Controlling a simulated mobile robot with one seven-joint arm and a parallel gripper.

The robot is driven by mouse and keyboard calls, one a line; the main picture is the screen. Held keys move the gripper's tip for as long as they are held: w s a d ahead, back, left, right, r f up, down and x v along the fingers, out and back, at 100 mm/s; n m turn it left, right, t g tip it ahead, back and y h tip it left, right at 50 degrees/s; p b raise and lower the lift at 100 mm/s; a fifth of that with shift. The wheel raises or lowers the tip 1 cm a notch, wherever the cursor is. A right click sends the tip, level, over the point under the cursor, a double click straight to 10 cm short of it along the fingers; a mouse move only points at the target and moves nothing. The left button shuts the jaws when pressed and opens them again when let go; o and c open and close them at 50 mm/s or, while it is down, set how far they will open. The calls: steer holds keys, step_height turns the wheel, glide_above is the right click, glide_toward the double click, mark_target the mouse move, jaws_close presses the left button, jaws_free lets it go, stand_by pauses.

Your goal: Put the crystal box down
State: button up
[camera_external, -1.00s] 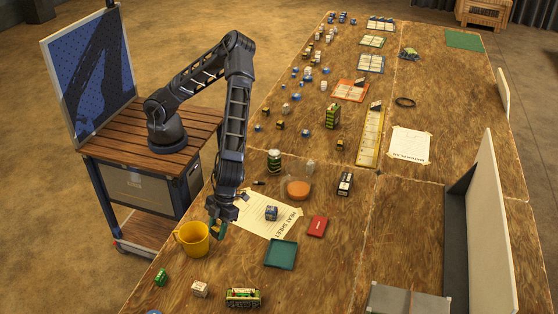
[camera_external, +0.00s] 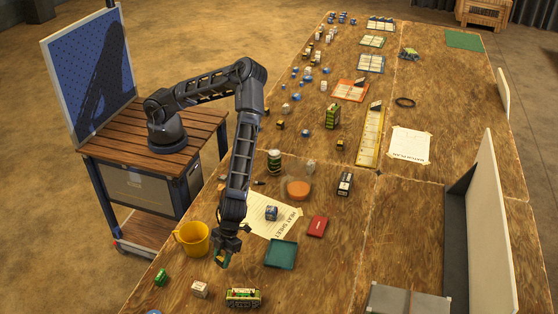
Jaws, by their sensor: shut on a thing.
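My gripper (camera_external: 224,252) points down over the near part of the wooden table, just right of the yellow mug (camera_external: 192,239). It is shut on a small green and yellowish thing (camera_external: 221,261), which I take to be the crystal box. The fingers hide much of it. I cannot tell whether its underside touches the table or hangs just above it.
A teal tray (camera_external: 281,254) lies close to the right of my gripper. A green patterned box (camera_external: 243,298) and a pale cube (camera_external: 200,289) stand nearer the front. Bare wood surrounds the gripper.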

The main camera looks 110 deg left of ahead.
steer(key=shift+f, duration=2)
steer(key=shift+f, duration=0.1)
steer(key=o, duration=1)
steer(key=shift+o, duration=0.2)
